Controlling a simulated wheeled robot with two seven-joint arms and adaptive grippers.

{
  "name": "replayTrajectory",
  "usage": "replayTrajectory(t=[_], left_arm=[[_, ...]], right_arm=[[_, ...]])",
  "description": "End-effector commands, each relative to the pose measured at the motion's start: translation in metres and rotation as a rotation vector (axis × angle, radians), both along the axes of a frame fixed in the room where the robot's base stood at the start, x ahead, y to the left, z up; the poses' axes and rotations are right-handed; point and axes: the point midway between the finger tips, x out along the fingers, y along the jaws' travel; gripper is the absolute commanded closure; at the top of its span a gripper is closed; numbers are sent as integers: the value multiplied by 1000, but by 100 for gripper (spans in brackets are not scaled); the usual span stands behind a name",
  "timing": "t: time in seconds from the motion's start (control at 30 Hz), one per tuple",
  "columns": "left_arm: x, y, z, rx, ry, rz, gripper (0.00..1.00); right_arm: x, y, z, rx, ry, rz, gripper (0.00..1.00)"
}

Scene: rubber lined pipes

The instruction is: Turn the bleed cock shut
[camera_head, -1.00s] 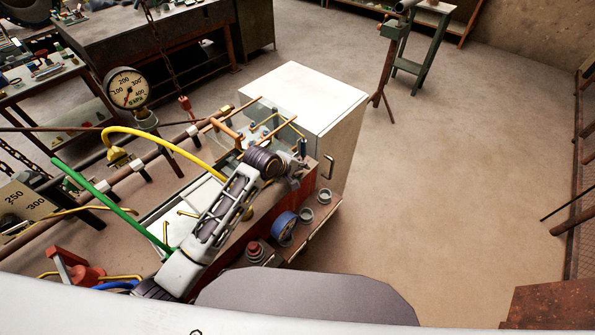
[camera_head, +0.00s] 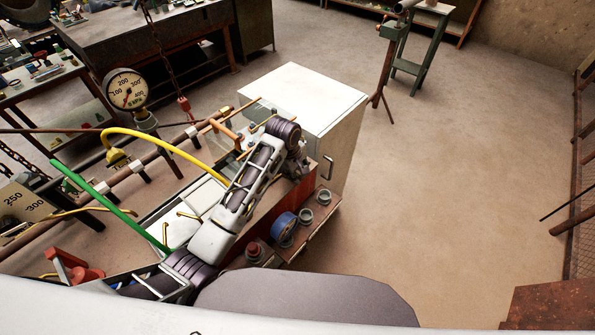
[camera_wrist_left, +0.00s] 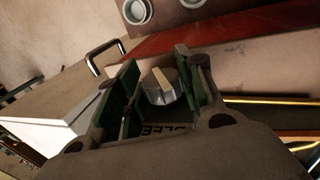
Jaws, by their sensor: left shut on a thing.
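The bleed cock (camera_wrist_left: 160,88) is a round grey knob with a pale raised bar, seen in the left wrist view. Dark lettering, partly hidden, which seems to read BLEED, is on the plate beside it. My left gripper (camera_wrist_left: 160,76) has its green-sided fingers on either side of the knob and is shut on it. In the head view my left gripper (camera_head: 297,162) is mostly hidden by its own wrist, at the right end of the bench. The cock cannot be made out there. My right gripper is not in view.
A white-topped cabinet (camera_head: 308,94) stands just behind the wrist. A yellow hose (camera_head: 170,146), a green bar (camera_head: 105,203) and a pressure gauge (camera_head: 126,89) are to the left. A blue roll (camera_head: 284,226) and cups sit on the front ledge.

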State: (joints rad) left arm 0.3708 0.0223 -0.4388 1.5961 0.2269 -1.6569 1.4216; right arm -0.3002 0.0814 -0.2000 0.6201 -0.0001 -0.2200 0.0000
Motion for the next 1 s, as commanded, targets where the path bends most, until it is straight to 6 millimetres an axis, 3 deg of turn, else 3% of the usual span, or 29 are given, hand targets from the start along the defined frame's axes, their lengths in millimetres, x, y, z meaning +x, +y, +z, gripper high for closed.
replayTrajectory(t=[0.4,1.0], left_arm=[[2,-2,0,99,137,-1,87],[2,-1,0,118,162,-1,87]], right_arm=[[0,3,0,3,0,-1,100],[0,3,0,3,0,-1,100]])
